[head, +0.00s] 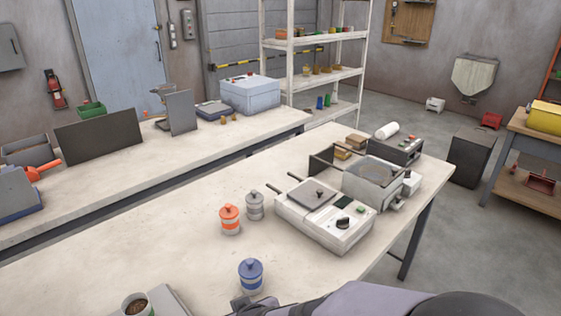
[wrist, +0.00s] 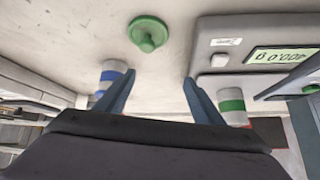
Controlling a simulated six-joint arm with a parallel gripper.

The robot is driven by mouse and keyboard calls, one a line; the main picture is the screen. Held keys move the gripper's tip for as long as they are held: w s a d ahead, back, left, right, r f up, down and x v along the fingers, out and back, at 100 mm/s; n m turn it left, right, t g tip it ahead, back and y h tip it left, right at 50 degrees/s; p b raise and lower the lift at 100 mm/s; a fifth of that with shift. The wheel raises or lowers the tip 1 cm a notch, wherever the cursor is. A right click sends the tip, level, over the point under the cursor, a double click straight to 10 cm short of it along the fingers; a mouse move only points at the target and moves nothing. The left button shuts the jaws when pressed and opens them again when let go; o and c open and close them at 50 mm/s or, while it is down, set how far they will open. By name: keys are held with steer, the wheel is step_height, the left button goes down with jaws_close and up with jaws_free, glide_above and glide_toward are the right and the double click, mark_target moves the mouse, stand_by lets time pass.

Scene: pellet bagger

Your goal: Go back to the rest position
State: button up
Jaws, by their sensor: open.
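My gripper (wrist: 157,92) is open and empty in the wrist view, its two blue-grey fingers spread wide. Part of it also shows at the bottom edge of the head view (head: 256,304), with my arm beside it. A green knobbed lid (wrist: 147,34) lies on the table beyond the fingertips, apart from them. A blue-banded canister (wrist: 110,75) stands by the left finger, and a green-banded cup (wrist: 231,104) by the right finger. In the head view, an open cup of brown pellets (head: 136,304) is cut off by the bottom edge.
A scale with a green display (wrist: 283,55) is near the cup. A blue lidded canister (head: 250,276), an orange one (head: 230,220) and a grey one (head: 254,206) stand on the table. A white sealer-like machine (head: 322,222) is to the right. The table's left middle is clear.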

steer(key=s+d+m+g+h+p, duration=0.1)
steer(key=s+d, duration=0.4)
steer(key=d, duration=0.8)
steer(key=s+d+f+m+g+h, duration=0.1)
steer(key=s+d+m+g+h, duration=0.2)
steer(key=d, duration=1)
steer(key=s+m+g, duration=0.2)
steer(key=s, duration=0.1)
steer(key=shift+d+g+h+p, duration=0.15)
steer(key=shift+g+h+p, duration=0.15)
steer(key=shift+h+p, duration=0.1)
